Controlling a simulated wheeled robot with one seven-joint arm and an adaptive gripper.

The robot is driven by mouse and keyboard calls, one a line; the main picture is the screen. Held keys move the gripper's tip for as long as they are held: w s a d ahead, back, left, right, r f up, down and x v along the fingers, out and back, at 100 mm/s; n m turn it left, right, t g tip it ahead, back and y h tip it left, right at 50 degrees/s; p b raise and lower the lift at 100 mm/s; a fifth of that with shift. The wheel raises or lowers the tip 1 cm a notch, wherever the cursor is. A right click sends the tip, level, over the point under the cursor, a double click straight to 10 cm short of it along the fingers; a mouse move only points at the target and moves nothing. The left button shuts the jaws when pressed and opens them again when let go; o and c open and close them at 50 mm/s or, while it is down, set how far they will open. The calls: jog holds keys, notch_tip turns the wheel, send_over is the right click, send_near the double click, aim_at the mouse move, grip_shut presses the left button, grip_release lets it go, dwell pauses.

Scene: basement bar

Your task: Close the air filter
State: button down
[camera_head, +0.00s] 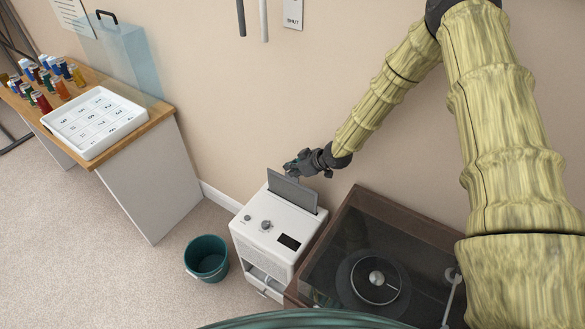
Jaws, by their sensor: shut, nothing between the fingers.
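The air filter appears to be the white box-shaped unit (268,222) standing by the wall, with knobs and a small dark display on top. A grey flap (292,191) stands raised and tilted at the back of its top. My gripper (292,168) is shut, just behind the flap's upper edge, near the wall. I cannot tell whether its fingers touch the flap. The lower front of the unit has an opening or drawer (264,284), partly hidden by the view angle.
A dark record player cabinet (360,205) with a clear cover stands close on the right. A teal bucket (206,258) is on the carpet at left. A wooden-topped table (152,119) holds a white numbered tray (68,133) and several bottles. Carpet is free at lower left.

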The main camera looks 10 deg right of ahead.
aim_at(304, 182)
notch_tip(304, 182, down, 13)
jog(key=b, duration=0.7)
jog(key=shift+b, duration=0.4)
jog(key=shift+s+f, duration=0.1)
jog(key=shift+f, duration=0.1)
jog(key=shift+w+a+r+v, duration=0.3)
jog(key=shift+r+v, duration=0.1)
jog(key=shift+v, duration=1.75)
jog(key=shift+w+a+r+v, duration=0.2)
jog(key=shift+w+r+v, duration=0.15)
jog(key=shift+v, duration=1.85)
jog(key=shift+w+a+r+v, duration=0.2)
jog(key=shift+r+v, duration=0.2)
jog(key=shift+v, duration=1.75)
